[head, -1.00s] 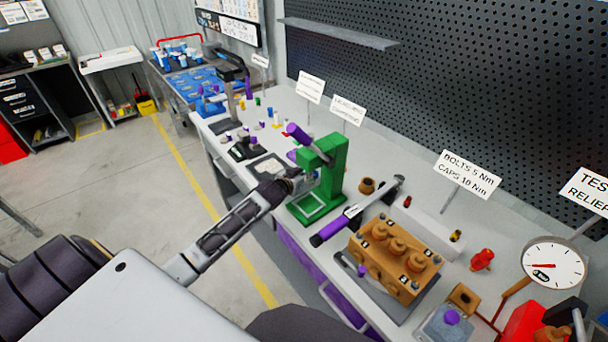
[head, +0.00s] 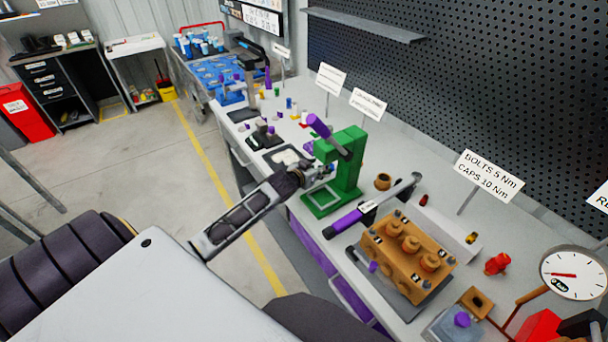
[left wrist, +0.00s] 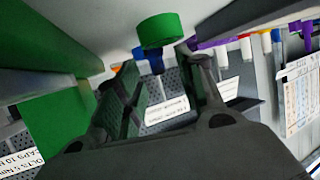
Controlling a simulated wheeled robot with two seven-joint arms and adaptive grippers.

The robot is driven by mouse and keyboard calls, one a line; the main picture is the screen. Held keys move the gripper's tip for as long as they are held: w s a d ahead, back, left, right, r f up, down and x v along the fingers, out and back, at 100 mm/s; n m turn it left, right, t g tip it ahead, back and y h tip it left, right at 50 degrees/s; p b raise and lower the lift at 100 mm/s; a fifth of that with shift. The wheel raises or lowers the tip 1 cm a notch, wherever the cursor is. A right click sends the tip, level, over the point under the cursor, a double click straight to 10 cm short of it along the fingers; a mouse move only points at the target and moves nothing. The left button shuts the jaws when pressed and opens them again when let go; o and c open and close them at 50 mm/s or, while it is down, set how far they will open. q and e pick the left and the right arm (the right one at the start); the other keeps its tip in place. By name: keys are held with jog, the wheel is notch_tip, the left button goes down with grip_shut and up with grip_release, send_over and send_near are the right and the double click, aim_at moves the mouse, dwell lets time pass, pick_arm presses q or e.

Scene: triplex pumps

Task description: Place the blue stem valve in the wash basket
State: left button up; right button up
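My left gripper (head: 322,171) is at the near left side of the green press (head: 348,165), level with its open frame. In the left wrist view its two fingers (left wrist: 160,62) stand apart with a clear gap. A small blue piece (left wrist: 151,58) shows between and beyond the fingertips, just under a green round part (left wrist: 160,30). It may be the blue stem valve. I cannot tell whether a finger touches it. I cannot pick out the wash basket for sure. My right gripper is not in view.
A purple-handled wrench (head: 365,210) and an orange-brown pump block (head: 408,255) lie right of the press. Sign posts (head: 368,103) stand behind it. Small coloured parts and dark trays cover the bench further back. A cart with a blue top (head: 215,75) stands beyond.

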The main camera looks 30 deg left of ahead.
pick_arm(q)
jog(key=shift+v, duration=4.95)
